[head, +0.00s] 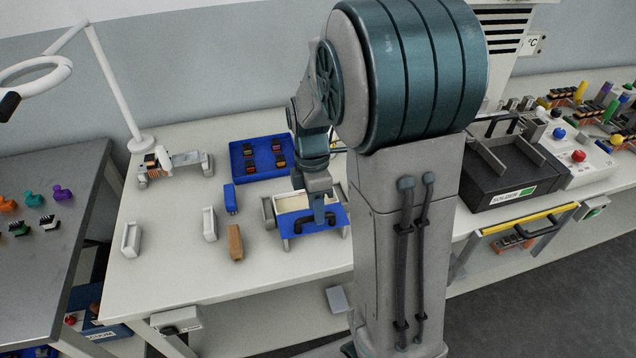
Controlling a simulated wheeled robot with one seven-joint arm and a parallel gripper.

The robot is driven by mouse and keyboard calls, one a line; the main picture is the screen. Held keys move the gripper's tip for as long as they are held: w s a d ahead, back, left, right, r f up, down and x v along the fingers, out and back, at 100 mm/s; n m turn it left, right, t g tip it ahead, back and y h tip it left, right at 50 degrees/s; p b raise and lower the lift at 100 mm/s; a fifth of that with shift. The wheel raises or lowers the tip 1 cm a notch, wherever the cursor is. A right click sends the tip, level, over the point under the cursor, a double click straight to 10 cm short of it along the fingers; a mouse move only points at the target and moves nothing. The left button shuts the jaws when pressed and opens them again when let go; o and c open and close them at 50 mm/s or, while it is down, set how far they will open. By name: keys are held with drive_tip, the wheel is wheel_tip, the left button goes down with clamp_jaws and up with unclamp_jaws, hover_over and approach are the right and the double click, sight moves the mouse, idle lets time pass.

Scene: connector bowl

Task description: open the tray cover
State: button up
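A low box-like tray (291,203) with a pale inside stands on the white workbench, left of my column. A flat blue panel, seemingly its cover (297,227), lies at its front side between small grey legs. I cannot tell whether this cover is hinged or how far it is open. My gripper (318,219) points down over the tray, its tips close to the blue panel. At this size I cannot tell whether it touches the panel or whether its fingers are apart. My arm hides the tray's back right part.
A blue tray (240,172) with several dark connectors sits behind. A blue block (230,199), a brown block (235,243) and white holders (209,224) stand to the left. A dark box (500,180) is at the right.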

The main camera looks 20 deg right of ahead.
wheel_tip(320, 180, up, 13)
drive_tip(key=w, duration=0.2)
drive_tip(key=shift+w+d, duration=0.15)
drive_tip(key=shift+w, duration=0.1)
drive_tip(key=shift+f, duration=0.15)
